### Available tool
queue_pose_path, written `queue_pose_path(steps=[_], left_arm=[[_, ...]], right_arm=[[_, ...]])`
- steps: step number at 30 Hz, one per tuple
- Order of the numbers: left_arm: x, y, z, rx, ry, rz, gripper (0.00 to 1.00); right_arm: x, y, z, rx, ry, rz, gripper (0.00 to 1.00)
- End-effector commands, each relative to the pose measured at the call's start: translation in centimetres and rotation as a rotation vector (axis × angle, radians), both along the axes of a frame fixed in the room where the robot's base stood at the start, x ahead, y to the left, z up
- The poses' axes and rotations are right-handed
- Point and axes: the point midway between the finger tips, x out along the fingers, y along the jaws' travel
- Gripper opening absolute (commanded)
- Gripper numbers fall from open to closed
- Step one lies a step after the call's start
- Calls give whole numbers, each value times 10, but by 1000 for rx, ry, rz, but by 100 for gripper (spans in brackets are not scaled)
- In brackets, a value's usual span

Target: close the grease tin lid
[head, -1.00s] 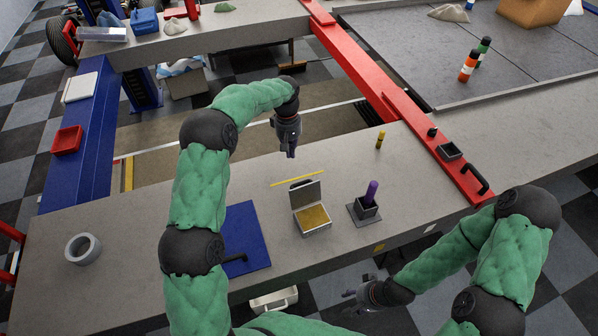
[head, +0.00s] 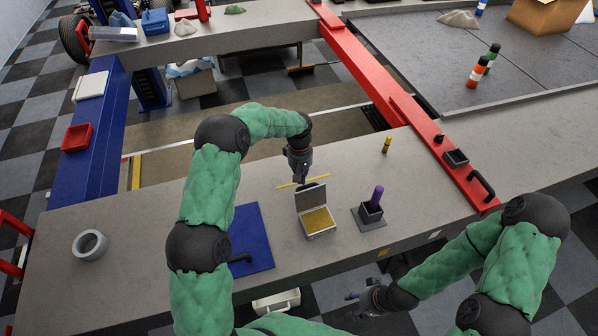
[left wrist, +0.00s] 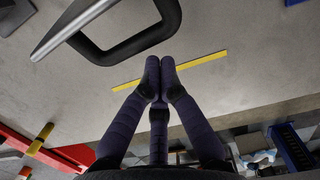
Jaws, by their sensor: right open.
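The grease tin (head: 318,222) stands on the grey bench, its yellow grease showing. Its lid (head: 311,198) is open, standing up at the far side and leaning back a little. A dark loop handle (head: 309,185) is on the lid's far side. My left gripper (head: 299,183) points down just behind the lid, near the handle. In the left wrist view its fingertips (left wrist: 159,66) are together with nothing between them; the handle (left wrist: 135,48) and the lid's silver edge (left wrist: 72,27) lie above them, apart. My right gripper (head: 350,300) is open and empty, off the bench's front edge.
A grey holder with a purple-handled tool (head: 376,200) stands right of the tin. A blue mat (head: 250,238) lies to its left. A yellow strip (head: 318,177) lies behind the lid, and a yellow cylinder (head: 387,145) stands further back right. A grey ring (head: 90,245) is far left.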

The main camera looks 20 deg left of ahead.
Motion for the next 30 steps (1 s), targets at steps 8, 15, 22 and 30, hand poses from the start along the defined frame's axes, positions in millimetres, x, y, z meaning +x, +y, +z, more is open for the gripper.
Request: queue_pose_path(steps=[8,15,22,30], left_arm=[[-5,-4,4,0,-1,-1,0],[-5,-4,3,0,-2,0,0],[-7,-5,6,22,-24,-1,0],[-9,-6,8,43,-49,-1,0]], right_arm=[[0,0,1,0,0,0,49],[0,0,1,0,0,0,49],[0,0,-4,0,0,0,49],[0,0,-7,0,0,0,49]])
